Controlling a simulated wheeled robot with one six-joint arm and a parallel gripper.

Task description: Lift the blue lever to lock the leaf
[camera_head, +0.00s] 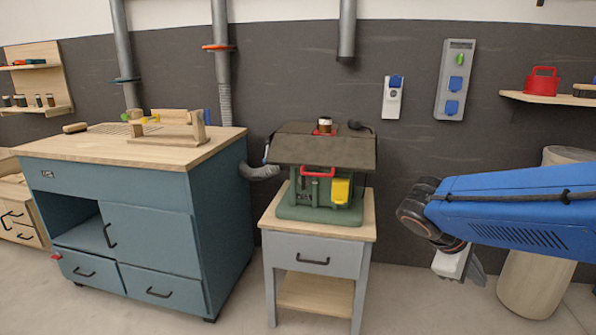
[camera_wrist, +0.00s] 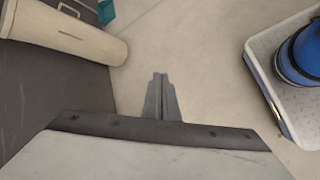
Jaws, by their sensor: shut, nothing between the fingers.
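A green machine (camera_head: 318,200) with a broad dark top panel (camera_head: 320,152) stands on a small wooden-topped cabinet (camera_head: 318,220). The panel may be the leaf, but I cannot tell for sure.
A teal workbench (camera_head: 150,225) stands at the left, and a grey hose (camera_head: 262,171) runs between it and the machine. A beige cylinder (camera_head: 535,275) stands behind my arm; it also shows in the wrist view (camera_wrist: 75,35). The floor (camera_head: 410,300) right of the cabinet is clear.

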